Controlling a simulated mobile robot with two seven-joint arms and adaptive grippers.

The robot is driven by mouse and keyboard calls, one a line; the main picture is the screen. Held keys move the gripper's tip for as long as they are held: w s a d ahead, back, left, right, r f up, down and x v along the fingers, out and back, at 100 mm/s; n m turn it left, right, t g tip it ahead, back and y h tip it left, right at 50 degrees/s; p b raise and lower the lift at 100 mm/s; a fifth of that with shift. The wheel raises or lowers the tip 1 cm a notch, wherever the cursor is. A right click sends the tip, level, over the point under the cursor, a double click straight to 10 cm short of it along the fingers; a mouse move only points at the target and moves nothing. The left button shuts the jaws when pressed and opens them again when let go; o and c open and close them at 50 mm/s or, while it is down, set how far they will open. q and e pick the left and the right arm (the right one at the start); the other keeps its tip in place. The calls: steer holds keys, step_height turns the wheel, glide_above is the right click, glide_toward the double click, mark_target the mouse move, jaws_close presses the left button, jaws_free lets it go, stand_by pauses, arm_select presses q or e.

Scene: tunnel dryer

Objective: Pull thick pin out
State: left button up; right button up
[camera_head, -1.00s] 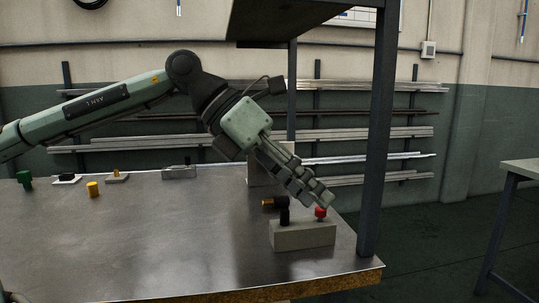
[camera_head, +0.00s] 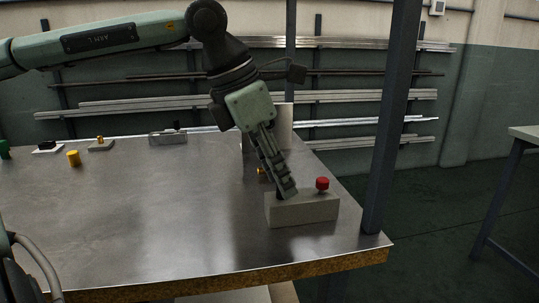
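A pale block (camera_head: 303,211) stands near the right front corner of the metal table. A red-headed pin (camera_head: 322,184) is upright on its right part. A dark pin stands at the block's left part, mostly hidden behind my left gripper (camera_head: 287,192); an orange bit (camera_head: 262,170) shows just left of the fingers. My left gripper points down over the block, left of the red pin and apart from it. Its fingers overlap in this view, so I cannot tell their opening or whether they touch the dark pin. My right gripper is not in view.
The table (camera_head: 150,220) is clear at its middle. A yellow cylinder (camera_head: 73,158) and several small fixtures stand at the far left. A dark post (camera_head: 390,120) rises just right of the block. A pale upright box (camera_head: 284,125) stands behind my gripper.

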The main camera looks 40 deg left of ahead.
arm_select(q)
steer(key=shift+w+f, duration=0.1)
steer(key=shift+f, duration=0.15)
jaws_close()
stand_by(0.4)
